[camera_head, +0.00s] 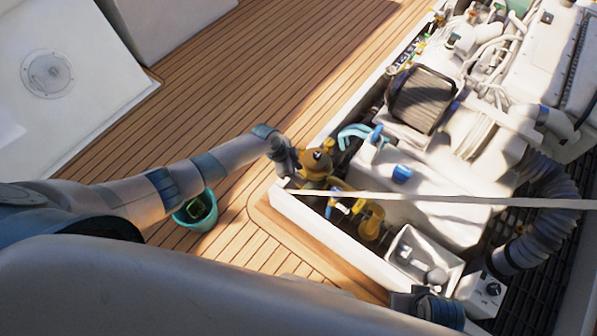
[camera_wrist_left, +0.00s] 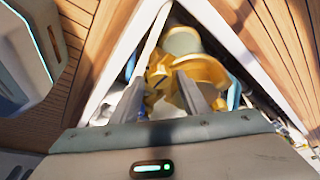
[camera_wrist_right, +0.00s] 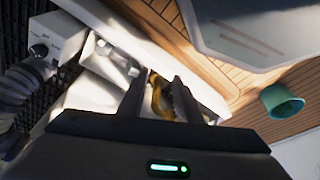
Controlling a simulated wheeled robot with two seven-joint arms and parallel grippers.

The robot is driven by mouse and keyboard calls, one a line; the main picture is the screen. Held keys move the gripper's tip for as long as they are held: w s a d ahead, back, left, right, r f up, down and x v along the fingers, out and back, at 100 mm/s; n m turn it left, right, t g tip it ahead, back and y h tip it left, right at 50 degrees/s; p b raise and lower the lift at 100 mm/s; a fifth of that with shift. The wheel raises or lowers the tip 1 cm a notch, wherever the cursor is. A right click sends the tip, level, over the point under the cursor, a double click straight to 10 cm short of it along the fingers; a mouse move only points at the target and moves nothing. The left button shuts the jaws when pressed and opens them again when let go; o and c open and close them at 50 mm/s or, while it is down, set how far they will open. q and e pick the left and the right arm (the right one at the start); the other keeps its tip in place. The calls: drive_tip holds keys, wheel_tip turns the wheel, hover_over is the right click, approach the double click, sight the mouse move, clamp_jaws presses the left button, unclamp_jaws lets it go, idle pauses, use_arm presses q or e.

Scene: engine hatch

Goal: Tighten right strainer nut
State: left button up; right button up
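The yellow-brass strainers stand in the near corner of the engine hatch. One strainer (camera_head: 316,163) is at the corner, and another yellow strainer part (camera_head: 370,222) is to its right. My left gripper (camera_head: 297,168) is at the corner strainer. In the left wrist view its two fingers (camera_wrist_left: 175,92) are apart, with yellow strainer parts (camera_wrist_left: 205,72) beyond and between them; contact is unclear. My right gripper (camera_wrist_right: 158,90) has its fingers apart, with a yellow part (camera_wrist_right: 162,100) showing beyond the gap. I cannot tell the strainer nut apart from the bodies.
A white tray (camera_head: 405,243) with small parts sits at the hatch's near edge, beside a knob box (camera_head: 481,293). The white engine (camera_head: 420,180) and a ribbed hose (camera_head: 540,235) fill the hatch. A teal bucket (camera_head: 183,215) stands on the clear wooden deck (camera_head: 235,95).

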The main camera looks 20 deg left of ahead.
use_arm(q)
drive_tip(key=c, duration=0.7)
